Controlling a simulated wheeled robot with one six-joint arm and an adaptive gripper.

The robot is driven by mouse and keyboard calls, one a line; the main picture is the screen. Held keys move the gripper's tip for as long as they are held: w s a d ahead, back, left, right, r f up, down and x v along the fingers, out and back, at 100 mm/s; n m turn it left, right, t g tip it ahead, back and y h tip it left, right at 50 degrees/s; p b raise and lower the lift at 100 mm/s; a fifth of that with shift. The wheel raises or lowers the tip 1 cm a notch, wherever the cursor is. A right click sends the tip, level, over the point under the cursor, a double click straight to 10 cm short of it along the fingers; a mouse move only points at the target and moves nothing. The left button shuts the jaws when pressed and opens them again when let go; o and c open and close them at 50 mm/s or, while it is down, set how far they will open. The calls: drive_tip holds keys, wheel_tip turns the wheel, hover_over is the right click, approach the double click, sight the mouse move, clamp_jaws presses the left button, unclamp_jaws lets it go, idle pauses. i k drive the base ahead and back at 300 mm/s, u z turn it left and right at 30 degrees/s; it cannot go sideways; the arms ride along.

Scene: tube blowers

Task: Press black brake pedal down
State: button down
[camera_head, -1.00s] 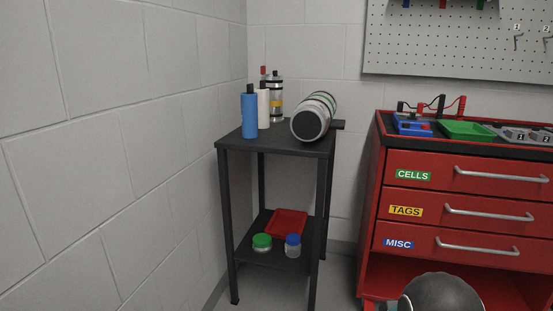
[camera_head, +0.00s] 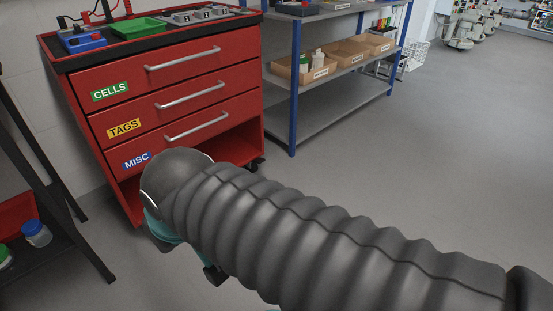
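No brake pedal can be clearly made out. A small black caster (camera_head: 258,164) shows at the lower right corner of the red drawer cabinet (camera_head: 190,72); it is too small to tell whether it carries a pedal. My arm, in a dark grey ribbed sleeve (camera_head: 330,245), runs from the lower right toward the cabinet and hides part of its lower front and the floor there. Teal parts (camera_head: 188,238) show under the sleeve's far end.
A black stand (camera_head: 30,160) is cut off at the left, with a blue-lidded jar (camera_head: 36,234) on its lower shelf. A blue-posted shelf unit (camera_head: 293,85) with cardboard bins stands right of the cabinet. The grey floor (camera_head: 440,150) at the right is open.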

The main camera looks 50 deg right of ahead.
sight(258, 160)
drive_tip(key=z, duration=1.45)
